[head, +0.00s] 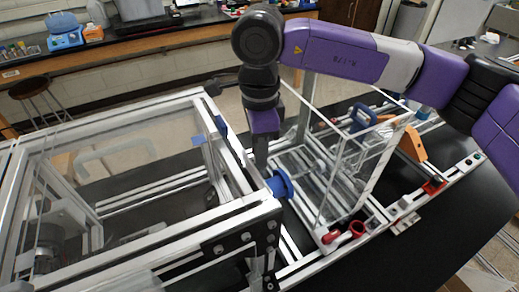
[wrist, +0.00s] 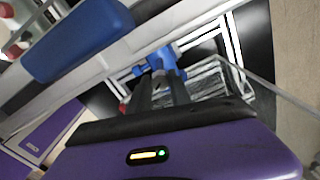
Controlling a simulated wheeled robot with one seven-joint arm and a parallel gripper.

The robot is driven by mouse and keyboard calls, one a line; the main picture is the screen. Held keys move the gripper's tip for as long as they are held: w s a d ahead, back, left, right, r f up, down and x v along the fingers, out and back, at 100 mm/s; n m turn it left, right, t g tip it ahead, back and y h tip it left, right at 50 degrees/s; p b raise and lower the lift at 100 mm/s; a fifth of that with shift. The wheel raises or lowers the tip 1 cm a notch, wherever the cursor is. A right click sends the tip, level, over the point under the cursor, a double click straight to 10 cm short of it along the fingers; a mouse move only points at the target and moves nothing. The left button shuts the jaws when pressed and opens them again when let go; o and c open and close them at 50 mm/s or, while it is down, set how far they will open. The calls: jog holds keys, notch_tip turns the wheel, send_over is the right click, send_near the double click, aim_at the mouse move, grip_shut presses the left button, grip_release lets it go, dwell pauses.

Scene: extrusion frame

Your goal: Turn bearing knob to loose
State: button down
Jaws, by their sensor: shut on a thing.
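The bearing knob (head: 280,184) is blue and sits on the side of the aluminium extrusion frame (head: 232,165), near its front right corner. In the wrist view the blue knob (wrist: 160,58) lies at the tips of my gripper's two dark fingers. My gripper (head: 264,170) reaches down from above to the knob in the head view, and its fingers (wrist: 162,78) are shut on it. The fingers and the frame rail hide part of the knob. I cannot tell which way the knob is turned.
A clear acrylic box (head: 345,170) stands right of the knob, close to my gripper. A blue handle (head: 362,118), an orange bracket (head: 412,143) and red clamps (head: 343,232) lie around it. In the wrist view, a large blue piece (wrist: 78,38) sits along the rail.

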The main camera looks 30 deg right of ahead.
jog(key=shift+f+n+b, duration=0.15)
jog(key=shift+n+b, duration=0.15)
jog(key=shift+b, duration=0.2)
jog(key=shift+f+n+b, duration=0.1)
jog(key=shift+n+b, duration=0.3)
jog(key=shift+b, duration=0.4)
jog(key=n+b, duration=0.2)
jog(key=b, duration=0.1)
jog(key=n+b, duration=0.1)
jog(key=n, duration=0.2)
jog(key=n+b, duration=0.2)
jog(key=shift+s+r+n, duration=0.1)
jog(key=shift+r+n, duration=0.1)
jog(key=shift+n, duration=0.2)
jog(key=c, duration=1.2)
grip_release()
jog(key=shift+r, duration=0.1)
